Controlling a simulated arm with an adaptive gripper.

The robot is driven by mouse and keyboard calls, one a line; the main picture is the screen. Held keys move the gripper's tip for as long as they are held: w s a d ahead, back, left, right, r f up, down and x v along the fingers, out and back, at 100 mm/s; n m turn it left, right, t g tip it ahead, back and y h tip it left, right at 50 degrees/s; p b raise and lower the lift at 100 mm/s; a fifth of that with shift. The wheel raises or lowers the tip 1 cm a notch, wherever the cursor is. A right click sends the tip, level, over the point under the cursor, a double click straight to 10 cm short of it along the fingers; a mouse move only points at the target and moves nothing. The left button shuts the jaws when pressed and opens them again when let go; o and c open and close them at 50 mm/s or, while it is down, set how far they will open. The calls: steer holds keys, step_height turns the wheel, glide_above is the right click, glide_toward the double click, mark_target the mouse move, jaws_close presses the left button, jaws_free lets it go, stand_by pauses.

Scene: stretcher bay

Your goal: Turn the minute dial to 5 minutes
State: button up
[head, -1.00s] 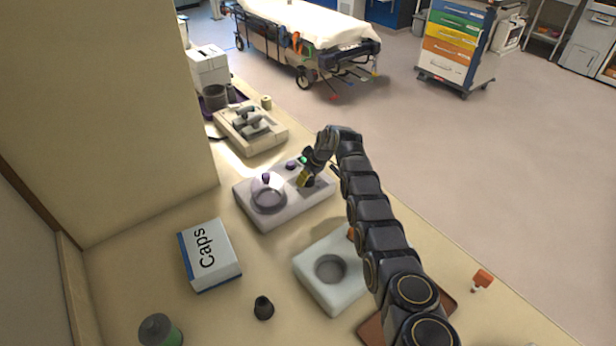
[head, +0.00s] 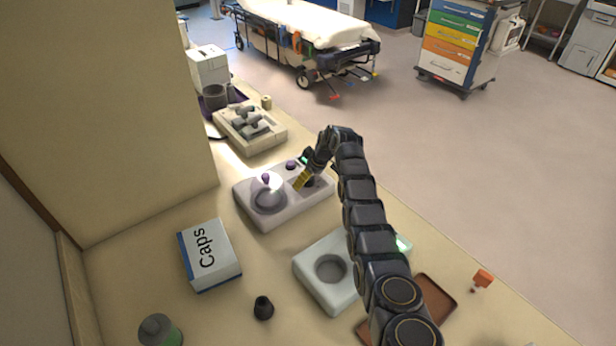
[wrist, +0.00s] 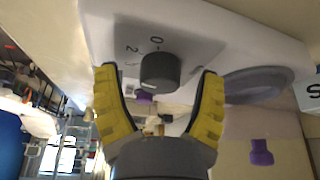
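The minute dial (wrist: 160,72) is a dark grey round knob on a pale panel in the wrist view. A 0 and a 2 are legible beside it; other marks are unclear. My gripper (wrist: 159,72) is open, its yellow ridged fingers on either side of the dial with a gap to each. Whether the fingertips reach down to the dial's height is hard to tell. In the head view my gripper (head: 300,182) is over the right part of the pale lilac device (head: 280,219), and the dial is mostly hidden behind it.
The device also carries a clear round lid with a purple knob (head: 266,177) and a small purple knob (head: 291,165). A white block with a round well (head: 312,285), a Caps box (head: 209,255) and a beige tray (head: 270,143) stand nearby.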

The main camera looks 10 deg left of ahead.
steer(key=shift+r, duration=0.2)
steer(key=v, duration=1.1)
steer(key=shift+s+d+r, duration=0.2)
steer(key=shift+r, duration=0.1)
